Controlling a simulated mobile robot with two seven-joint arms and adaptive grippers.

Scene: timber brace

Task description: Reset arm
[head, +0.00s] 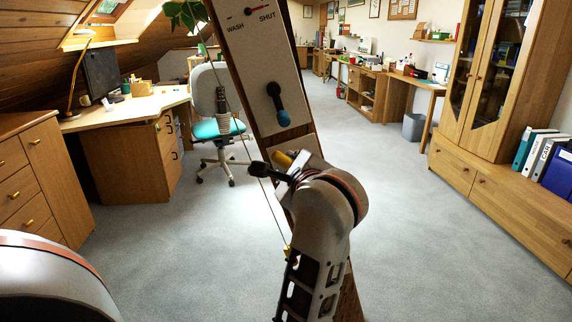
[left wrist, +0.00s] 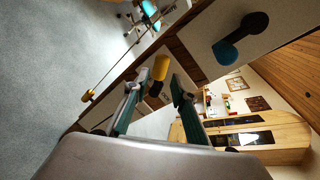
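A leaning timber brace (head: 321,136) carries pale panels. Its upper panel has a dial (head: 248,12) marked WASH and SHUT and a black lever with a blue grip (head: 283,117), which hangs downward. In the left wrist view the lever's blue grip (left wrist: 226,52) is to the right. My left gripper (head: 281,169) is at the brace, below the lever. In the left wrist view its fingers (left wrist: 157,90) are apart, with a yellow knob (left wrist: 160,67) showing at the gap between the tips. I cannot tell if they touch it. My right gripper is not in view.
A thin cord with a yellow end piece (head: 287,252) runs along the brace's left side. A desk (head: 125,112), an office chair (head: 212,92) and drawers (head: 37,175) stand left. A tall cabinet (head: 480,160) stands right.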

